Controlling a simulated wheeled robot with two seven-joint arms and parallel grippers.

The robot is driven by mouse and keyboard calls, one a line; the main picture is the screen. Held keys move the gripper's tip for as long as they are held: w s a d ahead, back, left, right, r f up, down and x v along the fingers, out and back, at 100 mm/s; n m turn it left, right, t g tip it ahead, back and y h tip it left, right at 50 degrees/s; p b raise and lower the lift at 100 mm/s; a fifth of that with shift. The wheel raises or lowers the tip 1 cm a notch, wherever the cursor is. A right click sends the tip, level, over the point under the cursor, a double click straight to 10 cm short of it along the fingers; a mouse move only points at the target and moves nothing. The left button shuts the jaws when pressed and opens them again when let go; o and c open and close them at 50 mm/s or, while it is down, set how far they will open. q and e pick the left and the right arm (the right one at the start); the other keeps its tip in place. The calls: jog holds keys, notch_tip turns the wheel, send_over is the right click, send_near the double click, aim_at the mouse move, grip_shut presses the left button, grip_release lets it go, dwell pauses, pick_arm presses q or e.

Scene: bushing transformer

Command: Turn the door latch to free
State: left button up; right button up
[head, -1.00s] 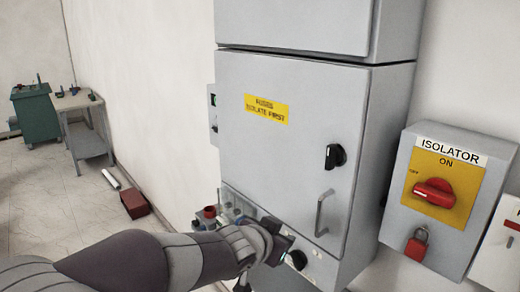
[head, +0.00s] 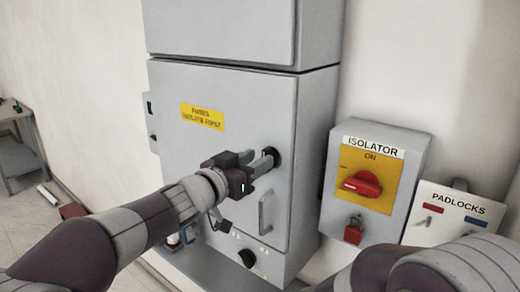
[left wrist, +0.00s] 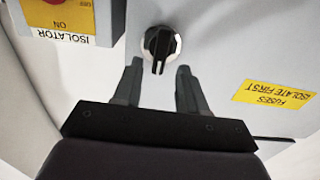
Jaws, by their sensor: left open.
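The black door latch (head: 273,154) is a round knob on the grey cabinet door (head: 210,85), partly hidden behind my left gripper in the head view. My left gripper (head: 266,158) is open in front of it. In the left wrist view the latch (left wrist: 158,45) shows whole, with a pale line on its grip. There the two fingertips of my left gripper (left wrist: 157,70) stand apart, just short of the latch on either side of its line, with nothing between them. My right arm shows at the lower right; its gripper is out of the picture.
A grey door handle (head: 265,212) is below the latch, with a black knob (head: 246,258) lower down. The isolator box (head: 330,190) stands at right with a red switch (head: 362,184) and red padlock (head: 353,231). A padlocks board (head: 425,235) is beside it.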

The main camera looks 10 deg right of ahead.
pick_arm(q)
jog(key=x, duration=0.2)
jog(key=shift+w+d, duration=0.1)
jog(key=shift+d, duration=0.2)
